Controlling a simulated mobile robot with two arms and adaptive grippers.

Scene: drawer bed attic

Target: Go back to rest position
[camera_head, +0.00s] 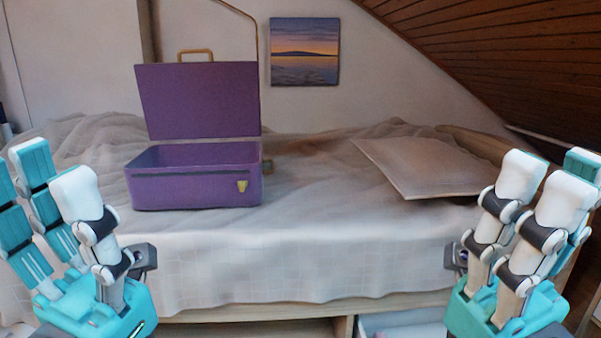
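My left gripper (56,182) stands at the left edge, its teal and white fingers pointing up and spread apart. Nothing shows between them. My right gripper (550,178) stands at the right edge, also with its fingers up. They look apart, with nothing held, though they partly overlap in this view. Both grippers are in front of the bed (330,255), wide apart and clear of the purple case (195,188). The case sits on the bed left of centre with its lid (200,100) raised upright. Its inside floor is hidden.
A flat pale panel or cushion (425,166) lies on the bed at right. A sunset picture (304,52) hangs on the back wall. A sloping wooden ceiling (500,45) comes down at right. Openings show under the bed frame (250,313). The space between my grippers is free.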

